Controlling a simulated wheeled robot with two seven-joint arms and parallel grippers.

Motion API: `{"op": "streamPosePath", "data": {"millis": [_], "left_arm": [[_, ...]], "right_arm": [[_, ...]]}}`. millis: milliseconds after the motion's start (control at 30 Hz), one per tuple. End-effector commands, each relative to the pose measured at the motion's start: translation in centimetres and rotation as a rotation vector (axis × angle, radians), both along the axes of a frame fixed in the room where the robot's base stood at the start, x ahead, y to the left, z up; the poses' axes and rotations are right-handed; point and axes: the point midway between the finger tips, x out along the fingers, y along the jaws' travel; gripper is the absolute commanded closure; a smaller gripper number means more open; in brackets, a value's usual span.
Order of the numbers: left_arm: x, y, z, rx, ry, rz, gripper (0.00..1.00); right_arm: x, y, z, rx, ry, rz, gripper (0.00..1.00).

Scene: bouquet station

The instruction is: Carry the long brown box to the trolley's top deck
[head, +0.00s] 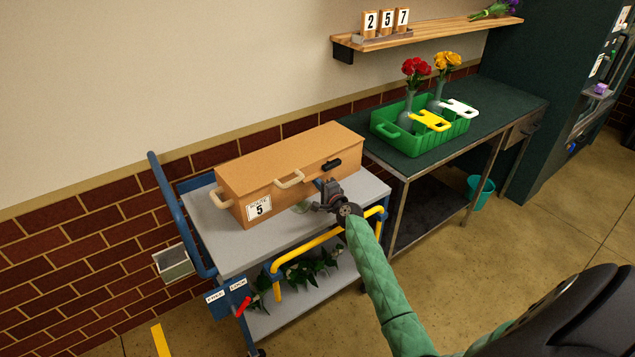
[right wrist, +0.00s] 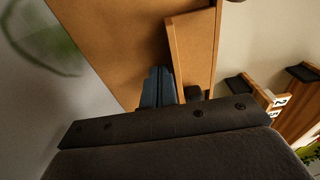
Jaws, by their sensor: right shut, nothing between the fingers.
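The long brown box (head: 290,160) rests on the grey top deck (head: 232,245) of the blue-framed trolley. It has pale handles, a black fitting on its front side and a white label with a 5. My right gripper (head: 321,186) is at the front side of the box, above the deck, shut and empty. In the right wrist view its fingers (right wrist: 160,88) lie close in front of the brown box face (right wrist: 115,40); I cannot tell whether they touch it. My left gripper is out of view.
A yellow rail (head: 310,242) runs along the trolley's front. A red lever (head: 243,306) sits by the FREE/LOCK plate. Leafy stems lie on the lower deck. To the right, a dark bench (head: 500,100) holds a green crate (head: 405,143) with flower vases. A shelf (head: 430,34) hangs above.

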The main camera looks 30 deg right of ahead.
Motion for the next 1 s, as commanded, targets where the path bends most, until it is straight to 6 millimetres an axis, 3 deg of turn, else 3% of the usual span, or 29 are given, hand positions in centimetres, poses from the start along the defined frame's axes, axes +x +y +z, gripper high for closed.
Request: {"op": "streamPosePath", "data": {"millis": [467, 800, 1000], "left_arm": [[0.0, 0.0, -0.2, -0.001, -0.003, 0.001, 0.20], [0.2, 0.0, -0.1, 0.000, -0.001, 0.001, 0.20], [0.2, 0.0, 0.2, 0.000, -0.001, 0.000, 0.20]], "right_arm": [[0.4, 0.4, 0.0, 0.000, -0.001, 0.000, 1.00], [4.8, 5.0, 0.1, 0.001, -0.001, 0.001, 1.00], [5.5, 5.8, 0.0, -0.001, 0.000, 0.000, 1.00]]}}
